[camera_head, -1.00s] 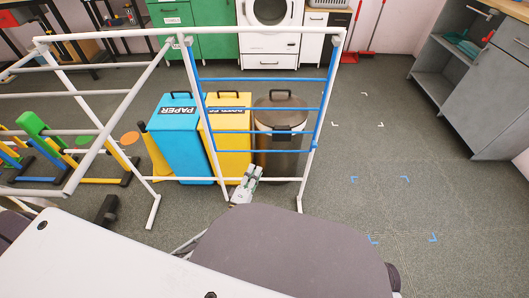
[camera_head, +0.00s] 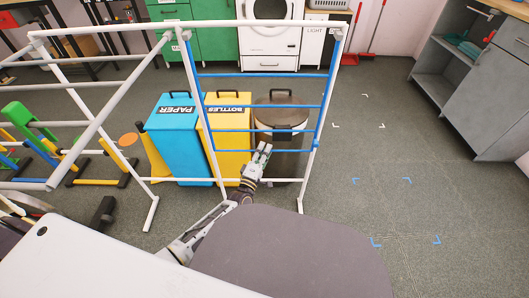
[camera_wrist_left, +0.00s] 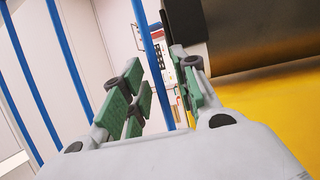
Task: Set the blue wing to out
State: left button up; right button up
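The blue wing (camera_head: 262,107) is a frame of several blue bars on the white drying rack (camera_head: 258,23). It hangs down from the rack's top bar, close to the rack's legs. Other blue bars (camera_wrist_left: 65,60) show at left. My right gripper is not in view.
A blue paper bin (camera_head: 180,140), a yellow bottles bin (camera_head: 228,145) and a dark lidded bin (camera_head: 283,105) stand behind the wing. The rack's white bars (camera_head: 110,95) extend left. Open floor (camera_head: 390,200) lies to the right.

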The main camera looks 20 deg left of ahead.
pick_arm(q)
jog(key=shift+w, duration=0.25)
jog(key=shift+r, duration=0.1)
grip_shut()
